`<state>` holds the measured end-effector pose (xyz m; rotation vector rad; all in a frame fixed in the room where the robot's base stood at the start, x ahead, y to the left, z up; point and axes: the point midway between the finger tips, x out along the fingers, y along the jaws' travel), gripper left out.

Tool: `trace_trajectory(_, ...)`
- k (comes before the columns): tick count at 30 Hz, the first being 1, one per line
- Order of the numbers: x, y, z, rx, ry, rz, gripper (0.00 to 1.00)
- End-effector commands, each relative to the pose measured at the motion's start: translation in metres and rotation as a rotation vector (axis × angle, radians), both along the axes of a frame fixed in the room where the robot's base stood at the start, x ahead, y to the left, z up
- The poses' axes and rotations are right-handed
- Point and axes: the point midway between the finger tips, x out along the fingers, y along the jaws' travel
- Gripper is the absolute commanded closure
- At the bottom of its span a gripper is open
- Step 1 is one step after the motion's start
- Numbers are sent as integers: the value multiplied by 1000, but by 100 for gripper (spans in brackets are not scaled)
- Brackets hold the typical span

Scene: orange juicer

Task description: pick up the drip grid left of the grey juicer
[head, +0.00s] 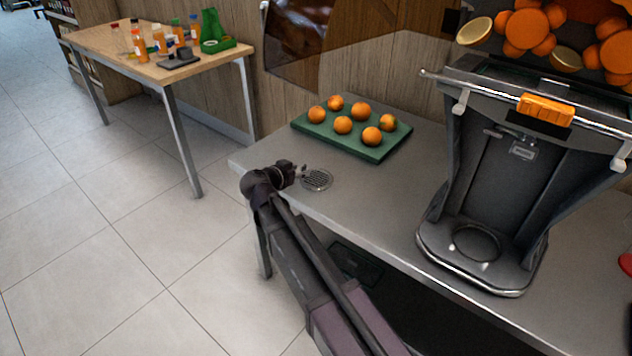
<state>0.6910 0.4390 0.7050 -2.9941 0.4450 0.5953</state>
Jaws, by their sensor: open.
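The drip grid (317,180) is a small round metal grate lying flat on the grey table, left of the juicer. The grey juicer (505,190) stands at the right, with an orange block on its front bar and a round recess in its base. My gripper (300,172) is open at the left edge of the drip grid, low over the table. Its fingers are small and dark here. I cannot tell whether they touch the grid or straddle its rim.
A green tray (301,124) with several oranges lies behind the grid. The grey table (385,205) is clear between grid and juicer. A wooden table (110,45) with bottles and a green holder (213,35) stands at the back left. A red object (626,263) shows at the right edge.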

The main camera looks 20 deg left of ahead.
Motion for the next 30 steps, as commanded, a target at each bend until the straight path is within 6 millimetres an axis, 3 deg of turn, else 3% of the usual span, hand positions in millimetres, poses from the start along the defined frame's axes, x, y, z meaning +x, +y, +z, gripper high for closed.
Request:
trace_trajectory(6,16,-5,-8,1,0,0,50)
trace_trajectory(23,17,-6,-7,1,0,-1,50)
trace_trajectory(28,17,-6,-7,1,0,-1,95)
trace_trajectory(30,17,-6,-7,1,0,-1,100)
